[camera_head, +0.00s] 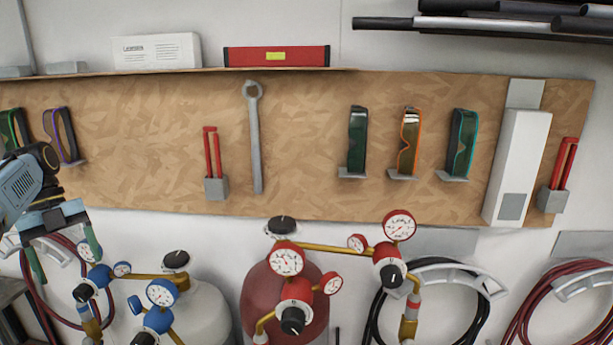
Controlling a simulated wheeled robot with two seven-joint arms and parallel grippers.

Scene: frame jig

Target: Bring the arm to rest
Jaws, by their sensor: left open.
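My left arm comes in at the left edge, with a blue-grey and black wrist. My left gripper (68,267) points downward in the lower left, in front of the white wall below the pegboard. Its two green fingers are spread apart. I see nothing held between them. Parts of a red hose and blue gauges show around and behind the fingers. My right gripper is out of view.
Blue regulator gauges (160,293) on a white cylinder (205,312) stand close right of the gripper. A red cylinder (262,290) with gauges is farther right. The wooden board (310,140) holds goggles, a wrench (255,140) and red-handled tools. Coiled hoses (478,285) hang lower right.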

